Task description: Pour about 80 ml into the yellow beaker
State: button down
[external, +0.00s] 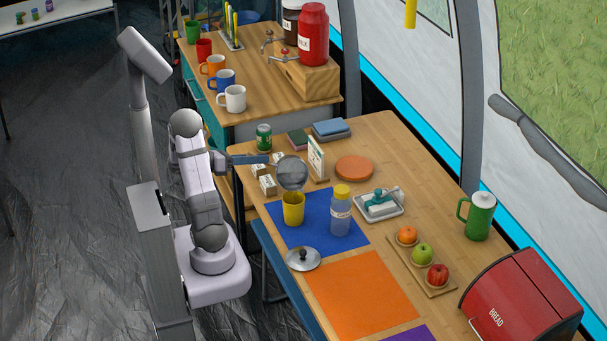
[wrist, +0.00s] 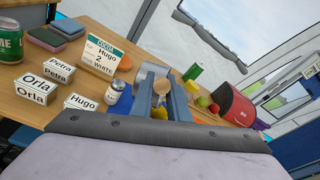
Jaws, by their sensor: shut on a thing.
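The yellow beaker (external: 293,209) stands upright on the blue mat (external: 316,226); a bit of it shows low between my fingers in the wrist view (wrist: 159,113). My gripper (external: 262,160) is shut on a grey metal pan (external: 291,174), holding it just above the beaker. The pan looks tilted. It also shows beyond my fingers in the wrist view (wrist: 148,70). No stream of liquid can be made out, and the level in the beaker is hidden. A pan lid (external: 303,259) lies at the mat's near corner.
A yellow-capped bottle (external: 341,211) stands close right of the beaker. Name-labelled blocks (external: 264,185) and an upright sign (external: 316,158) stand behind. A butter dish (external: 379,205) and fruit board (external: 422,262) lie to the right. The orange mat (external: 362,292) is clear.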

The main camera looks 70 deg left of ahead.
jog(key=shift+s+d+r+m+b, duration=0.1)
jog(key=shift+d+r+m+b, duration=0.05)
jog(key=shift+d+m+b, duration=0.2)
jog(key=shift+a+r+n+p, duration=0.35)
jog(key=shift+n+p, duration=0.1)
jog(key=shift+p, duration=0.55)
jog(key=p, duration=0.1)
jog(key=a+n+p, duration=0.1)
jog(key=p, duration=0.1)
jog(key=a+n+p, duration=0.1)
jog(key=p, duration=0.1)
jog(key=shift+w+a+f+g+h, duration=0.15)
jog(key=shift+w+f+g+h, duration=0.15)
jog(key=shift+w, duration=0.1)
jog(key=shift+r+p, duration=0.1)
jog(key=shift+p, duration=0.35)
